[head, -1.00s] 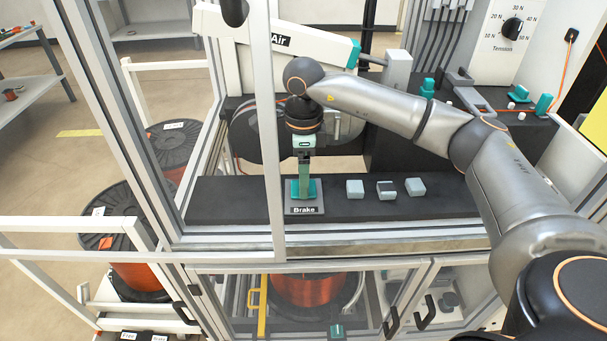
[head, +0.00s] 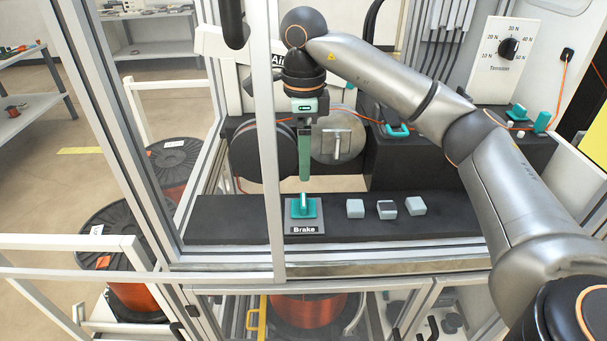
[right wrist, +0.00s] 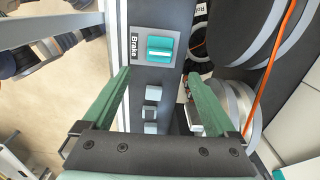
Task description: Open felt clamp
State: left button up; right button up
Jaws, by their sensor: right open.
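My right gripper (head: 305,178) hangs pointing down just above the teal Brake handle (head: 304,207), apart from it. In the right wrist view its two green fingers (right wrist: 157,78) are spread with nothing between them, and the Brake handle (right wrist: 160,48) lies beyond the tips. No part is labelled as the felt clamp. A teal-handled piece (head: 397,130) on the dark block and another teal piece (head: 517,112) farther right are possible candidates; I cannot tell which it is. My left gripper is not in view.
Several small grey blocks (head: 387,208) stand on the black shelf (head: 440,220) right of the Brake. A vertical frame post (head: 268,150) stands close left of my gripper. Dark discs (head: 264,150) and a grey round plate (head: 338,136) are behind it. A tension dial (head: 508,47) is at upper right.

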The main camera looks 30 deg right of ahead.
aim_at(392, 120)
jog(key=k, duration=1)
